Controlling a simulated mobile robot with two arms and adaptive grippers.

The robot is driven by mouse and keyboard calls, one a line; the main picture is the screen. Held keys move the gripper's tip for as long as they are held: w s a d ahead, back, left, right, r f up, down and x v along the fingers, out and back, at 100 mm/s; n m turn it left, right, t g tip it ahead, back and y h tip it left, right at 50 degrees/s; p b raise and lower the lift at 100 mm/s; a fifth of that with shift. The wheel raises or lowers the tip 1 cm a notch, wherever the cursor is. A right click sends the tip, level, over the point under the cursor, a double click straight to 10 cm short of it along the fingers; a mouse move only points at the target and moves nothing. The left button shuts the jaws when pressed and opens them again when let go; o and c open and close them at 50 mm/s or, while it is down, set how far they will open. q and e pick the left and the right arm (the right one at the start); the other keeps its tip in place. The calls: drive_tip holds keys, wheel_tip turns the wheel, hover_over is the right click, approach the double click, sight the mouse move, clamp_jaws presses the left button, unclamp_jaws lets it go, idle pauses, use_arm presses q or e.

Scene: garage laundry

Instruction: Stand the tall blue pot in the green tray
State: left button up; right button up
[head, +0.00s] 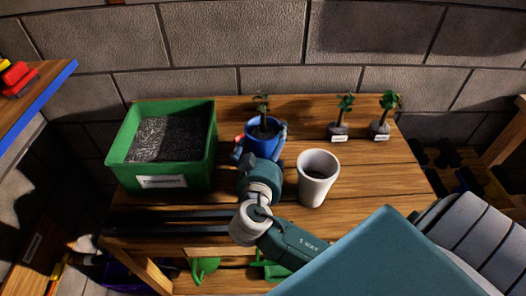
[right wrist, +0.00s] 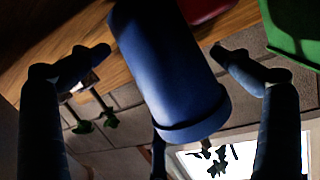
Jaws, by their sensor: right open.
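The tall blue pot (head: 262,127) stands on the wooden table, with a small green plant (head: 262,104) rising at its opening. My right gripper (head: 260,142) is at the pot with its fingers spread on either side of it. In the right wrist view the blue pot (right wrist: 172,75) lies between the two open fingers of the gripper (right wrist: 163,62), with gaps on both sides. The green tray (head: 213,150), a deep box with dark soil-like filling and a white label, is left of the pot. Its green side also shows in the right wrist view (right wrist: 292,28). My left gripper is not in view.
A white cup (head: 318,180) stands right of my right gripper. Two small labelled plants (head: 338,131) (head: 381,127) stand at the back right. A red object (head: 238,139) partly shows beside the pot. A block wall (head: 240,40) is behind. Table front left has bare wood.

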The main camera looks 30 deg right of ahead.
drive_tip(key=shift+w+d+f, duration=0.1)
drive_tip(key=shift+w+d, duration=0.25)
drive_tip(key=shift+s, duration=0.1)
drive_tip(key=shift+c, duration=0.3)
drive_tip(key=c, duration=1)
drive_tip(key=shift+a, duration=0.1)
drive_tip(key=shift+c, duration=0.2)
